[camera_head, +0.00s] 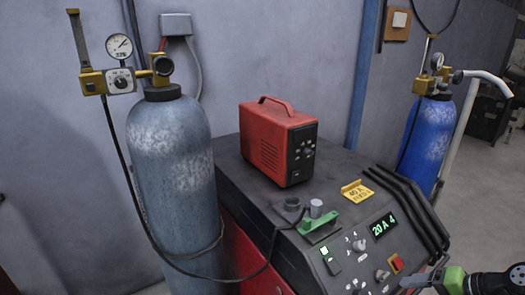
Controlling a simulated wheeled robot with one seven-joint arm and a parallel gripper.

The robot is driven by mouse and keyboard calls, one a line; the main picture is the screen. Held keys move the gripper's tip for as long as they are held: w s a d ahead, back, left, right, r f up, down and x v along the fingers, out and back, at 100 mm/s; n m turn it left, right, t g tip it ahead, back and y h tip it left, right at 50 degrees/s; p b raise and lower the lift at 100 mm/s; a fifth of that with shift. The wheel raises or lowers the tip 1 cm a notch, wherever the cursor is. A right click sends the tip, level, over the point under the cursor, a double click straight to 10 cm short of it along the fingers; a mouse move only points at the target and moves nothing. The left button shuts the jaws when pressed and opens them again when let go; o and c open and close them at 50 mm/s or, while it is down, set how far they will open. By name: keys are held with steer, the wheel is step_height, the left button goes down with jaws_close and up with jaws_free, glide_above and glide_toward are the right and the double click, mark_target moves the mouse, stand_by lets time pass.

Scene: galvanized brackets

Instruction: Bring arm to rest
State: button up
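What looks like my gripper (415,281) shows at the bottom right corner, with grey metal at its tip and a green and black body behind it. It is close to the front right edge of the dark machine's control panel (345,240). The frame's lower edge cuts off part of it. I cannot tell whether its fingers are apart or together, and I see nothing clearly held. Whether it touches the panel is unclear.
A red box unit (272,147) stands on the machine's top. A grey gas cylinder (172,150) with a gauge stands left, a blue cylinder (428,140) right. The panel carries a green clamp-like part (318,226), a yellow tag (357,190), knobs and a lit display (383,226). Open floor lies far right.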

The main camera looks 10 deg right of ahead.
steer(key=w+a+r+n+g+h, duration=0.1)
steer(key=w+a+r+n+g, duration=0.2)
steer(key=a, duration=0.7)
steer(key=w+a+r+n+h, duration=0.15)
steer(key=a+r+n, duration=0.3)
steer(key=a, duration=0.65)
steer(key=s+a+r+n+t+h, duration=0.1)
steer(key=s+a+r+n+h, duration=0.1)
steer(key=s+a, duration=0.5)
steer(key=s+n, duration=0.1)
steer(key=s, duration=0.3)
steer(key=shift+a, duration=0.25)
steer(key=shift+s+r+n, duration=0.1)
steer(key=shift+n, duration=0.15)
